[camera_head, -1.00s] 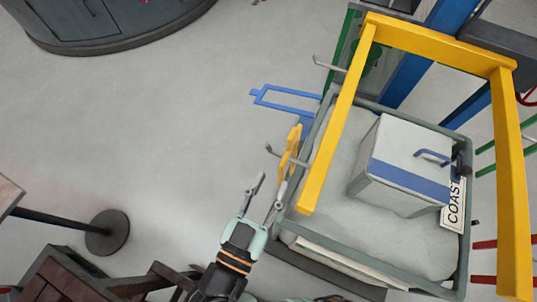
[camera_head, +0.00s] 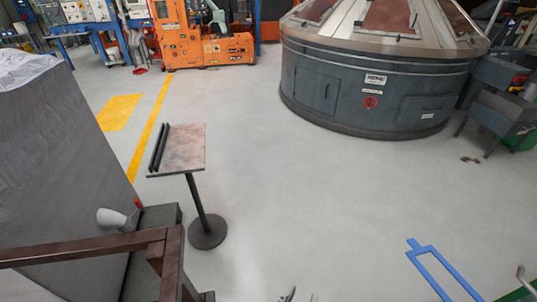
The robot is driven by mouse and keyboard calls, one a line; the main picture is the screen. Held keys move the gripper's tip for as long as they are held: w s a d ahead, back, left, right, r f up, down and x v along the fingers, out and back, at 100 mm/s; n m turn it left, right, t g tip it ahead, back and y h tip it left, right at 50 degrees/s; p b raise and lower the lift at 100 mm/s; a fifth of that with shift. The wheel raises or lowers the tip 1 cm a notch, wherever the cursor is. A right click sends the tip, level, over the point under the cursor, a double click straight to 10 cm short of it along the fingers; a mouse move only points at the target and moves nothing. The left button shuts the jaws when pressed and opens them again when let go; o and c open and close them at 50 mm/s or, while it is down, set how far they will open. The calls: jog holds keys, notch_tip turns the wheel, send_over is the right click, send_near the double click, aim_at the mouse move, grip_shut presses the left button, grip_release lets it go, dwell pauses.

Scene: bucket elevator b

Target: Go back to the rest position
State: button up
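Only the fingertips of my gripper (camera_head: 301,296) show, at the bottom edge of the head view right of centre. The two tips stand apart with bare floor between them, and nothing shows held there. The rest of the gripper and my arm is cut off below the frame.
A small pedestal table (camera_head: 178,150) with two dark bars stands left of centre. A brown railing (camera_head: 90,250) is at the lower left. A round grey machine (camera_head: 380,85) stands at the back right. The middle floor is clear.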

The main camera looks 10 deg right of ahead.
jog(key=w+a+r+n+t+y, duration=0.2)
jog(key=a+n+y, duration=0.1)
jog(key=a+y, duration=0.15)
jog(key=w+a+r+n+t+y, duration=0.2)
jog(key=a+n+y, duration=0.2)
jog(key=a, duration=0.2)
notch_tip(320, 180, up, 37)
jog(key=p, duration=3.6)
jog(key=shift+s+a+p, duration=0.15)
jog(key=shift+a+p, duration=0.15)
jog(key=shift+p, duration=0.1)
